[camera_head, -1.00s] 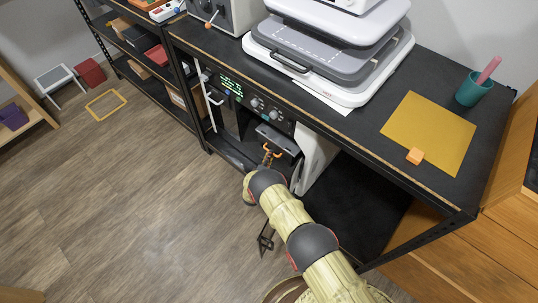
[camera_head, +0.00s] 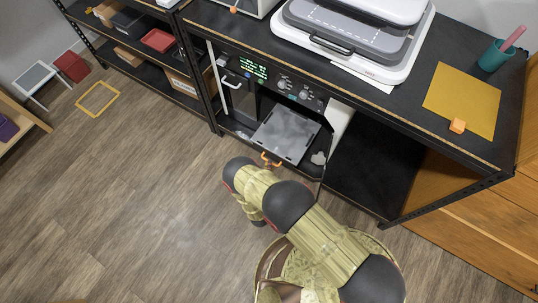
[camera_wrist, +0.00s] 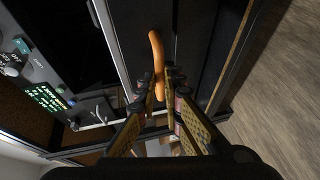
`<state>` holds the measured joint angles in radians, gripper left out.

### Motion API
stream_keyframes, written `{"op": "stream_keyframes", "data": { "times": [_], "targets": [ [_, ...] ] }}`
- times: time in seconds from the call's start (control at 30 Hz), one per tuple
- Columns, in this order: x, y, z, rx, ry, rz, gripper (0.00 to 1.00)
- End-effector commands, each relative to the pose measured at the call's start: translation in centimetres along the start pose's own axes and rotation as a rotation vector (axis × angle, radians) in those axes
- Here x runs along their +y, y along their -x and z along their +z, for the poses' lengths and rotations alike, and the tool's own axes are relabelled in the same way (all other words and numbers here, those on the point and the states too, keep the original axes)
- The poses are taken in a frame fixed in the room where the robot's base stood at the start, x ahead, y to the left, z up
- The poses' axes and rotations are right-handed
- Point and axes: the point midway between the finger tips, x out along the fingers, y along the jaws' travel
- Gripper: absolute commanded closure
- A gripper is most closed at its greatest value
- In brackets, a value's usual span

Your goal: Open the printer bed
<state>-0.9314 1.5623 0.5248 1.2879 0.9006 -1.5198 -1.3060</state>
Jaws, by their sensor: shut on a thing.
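The printer (camera_head: 272,82) stands on the lower shelf and has a dark front panel with green text and knobs. Its grey bed plate (camera_head: 287,133) sticks out of the front opening, over the shelf edge. An orange handle (camera_head: 268,160) is at the bed's front edge. It also shows in the wrist view (camera_wrist: 156,50) as a curved orange bar. My gripper (camera_wrist: 161,86) is shut on the orange handle, with the bar between its fingertips. In the head view my arm hides most of the gripper.
A white press-like machine (camera_head: 345,50) stands on the table above. The wooden floor (camera_head: 130,200) at left is clear. A yellow frame (camera_head: 98,99) lies there.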

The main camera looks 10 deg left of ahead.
Motion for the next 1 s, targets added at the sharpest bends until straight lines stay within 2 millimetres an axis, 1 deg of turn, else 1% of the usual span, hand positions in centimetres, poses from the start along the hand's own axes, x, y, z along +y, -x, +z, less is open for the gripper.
{"op": "stream_keyframes", "data": {
  "times": [0.03, 0.1, 0.3, 0.73, 0.77, 1.0],
  "targets": [
    [-0.3, 0.8, -0.4, 0.005, 0.002, -0.002, 1.0],
    [-0.5, 1.5, -0.7, 0.004, 0.002, -0.001, 1.0],
    [-0.8, 2.8, -1.1, 0.002, 0.001, -0.002, 1.0],
    [-0.8, 3.0, -1.1, 0.0, 0.0, -0.002, 1.0],
    [-0.8, 3.0, -1.1, 0.0, 0.0, -0.002, 0.9],
    [-0.7, 3.0, -1.2, 0.0, 0.0, -0.002, 0.76]
  ]
}}
